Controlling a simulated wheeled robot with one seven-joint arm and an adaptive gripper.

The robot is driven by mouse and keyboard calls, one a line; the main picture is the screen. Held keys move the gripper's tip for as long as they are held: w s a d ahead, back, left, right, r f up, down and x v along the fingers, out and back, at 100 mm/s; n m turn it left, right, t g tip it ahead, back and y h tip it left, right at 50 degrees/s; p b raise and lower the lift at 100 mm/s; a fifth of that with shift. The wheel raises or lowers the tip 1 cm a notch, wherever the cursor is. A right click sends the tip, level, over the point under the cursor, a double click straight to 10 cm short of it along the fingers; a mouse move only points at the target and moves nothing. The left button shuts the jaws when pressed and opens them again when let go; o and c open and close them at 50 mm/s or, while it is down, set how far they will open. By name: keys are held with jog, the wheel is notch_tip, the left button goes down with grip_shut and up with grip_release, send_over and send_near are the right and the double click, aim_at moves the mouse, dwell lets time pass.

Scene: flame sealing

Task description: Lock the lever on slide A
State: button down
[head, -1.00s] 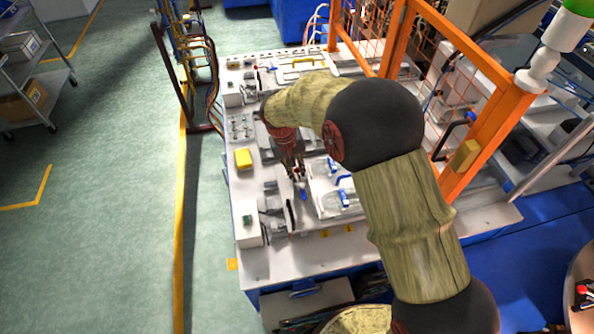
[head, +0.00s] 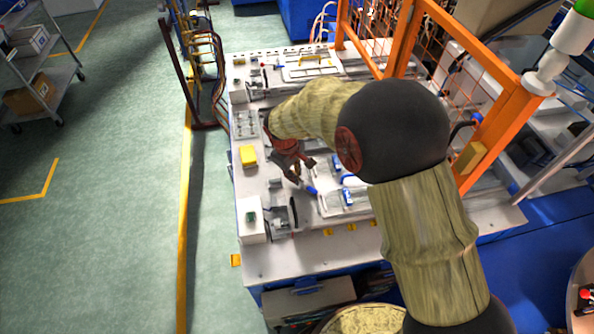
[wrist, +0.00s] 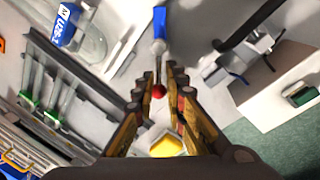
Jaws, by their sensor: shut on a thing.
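The lever shows in the wrist view as a blue grip (wrist: 159,22) on a thin metal rod that ends in a red ball (wrist: 159,91). My gripper (wrist: 160,80) has one finger on each side of the rod and red ball and is shut on the lever. In the head view my gripper (head: 301,169) is low over the near half of the white workbench, with the blue grip (head: 311,189) just below its fingertips. The finger contact is hard to make out. I cannot read which slide is marked A.
A white box with a green button (head: 251,219) stands at the bench's near left corner. A clear part with a blue label (wrist: 66,22) is beside the lever. An orange fence post (head: 492,148) rises to the right.

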jog(key=n, duration=0.1)
jog(key=s+n+p, duration=0.1)
jog(key=n, duration=0.1)
jog(key=n+y, duration=0.1)
jog(key=shift+s+a+r+n+p, duration=0.15)
jog(key=shift+a+r+n+p, duration=0.15)
jog(key=shift+a+p, duration=0.05)
jog(key=shift+s+f+n+t+y+p, duration=0.15)
jog(key=shift+s+n+p, duration=0.2)
jog(key=shift+n, duration=0.5)
jog(key=shift+s+r+n+t+y+p, duration=0.1)
jog(key=shift+s+n+p, duration=0.1)
jog(key=shift+n+p, duration=0.45)
jog(key=shift+s+f+n+t+y+p, duration=0.15)
jog(key=shift+s+n+p, duration=0.1)
jog(key=shift+n, duration=0.75)
jog(key=shift+r, duration=0.1)
jog(key=c, duration=2)
grip_release()
jog(key=shift+s, duration=0.15)
jog(key=shift+o, duration=1.3)
jog(key=shift+d, duration=0.1)
